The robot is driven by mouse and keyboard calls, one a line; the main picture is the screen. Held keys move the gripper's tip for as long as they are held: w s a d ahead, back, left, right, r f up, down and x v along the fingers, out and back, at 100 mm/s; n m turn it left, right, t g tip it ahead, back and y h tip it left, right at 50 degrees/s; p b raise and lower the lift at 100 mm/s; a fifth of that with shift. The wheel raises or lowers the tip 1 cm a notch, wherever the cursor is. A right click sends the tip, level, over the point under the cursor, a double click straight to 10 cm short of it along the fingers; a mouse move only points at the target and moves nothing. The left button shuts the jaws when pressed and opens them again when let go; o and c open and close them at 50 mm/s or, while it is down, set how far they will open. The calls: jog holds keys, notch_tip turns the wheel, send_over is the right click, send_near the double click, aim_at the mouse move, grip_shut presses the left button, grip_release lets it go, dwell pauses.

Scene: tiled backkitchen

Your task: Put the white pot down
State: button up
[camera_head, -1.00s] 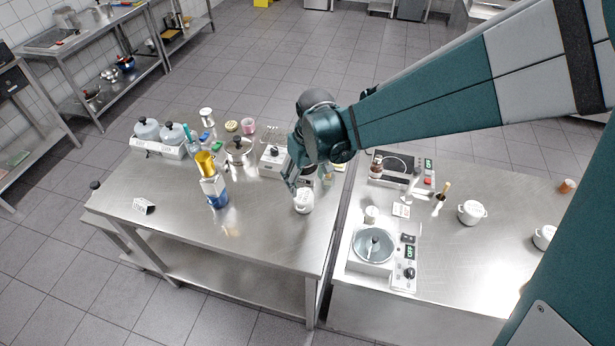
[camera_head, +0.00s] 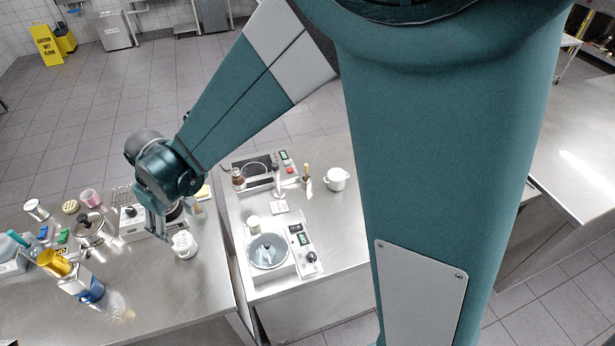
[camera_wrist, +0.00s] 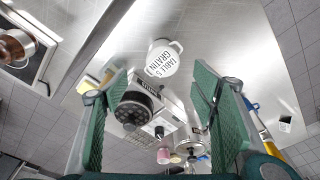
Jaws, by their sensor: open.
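A small white pot (camera_head: 183,246) stands on the steel table at the left in the head view, near its right edge. In the wrist view the pot (camera_wrist: 164,58) shows printed lettering that includes "TABLE 5" and "GRATIN". My gripper (camera_head: 160,232) is beside and above the pot on its left in the head view. In the wrist view my gripper (camera_wrist: 160,78) is open, its green-padded fingers wide apart. The pot lies beyond the fingertips with nothing held between them. Whether a fingertip touches it is hard to tell.
A similar white pot (camera_head: 336,179) stands on the right table. That table also holds a device with a round bowl (camera_head: 268,252) and a hotplate (camera_head: 255,170).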

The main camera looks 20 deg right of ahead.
jog(key=s+d+r+m+t, duration=0.1)
jog(key=s+d+r+m, duration=0.1)
jog(key=d+r, duration=0.6)
jog(key=s+d+r+m+t, duration=0.15)
jog(key=d+r, duration=0.35)
jog(key=d, duration=0.7)
jog(key=s+d+r+m+t, duration=0.1)
jog(key=s+d+r+m, duration=0.1)
jog(key=s+d, duration=0.4)
jog(key=s+d+r+m+t+h, duration=0.1)
jog(key=s+d, duration=0.5)
jog(key=d, duration=0.7)
jog(key=shift+s+r+m+t, duration=0.3)
jog(key=shift+r+m+t, duration=0.35)
jog(key=shift+m, duration=0.5)
jog(key=shift+f, duration=0.2)
notch_tip(320, 180, down, 8)
jog(key=b, duration=0.8)
jog(key=shift+f+b, duration=0.2)
jog(key=shift+b, duration=0.1)
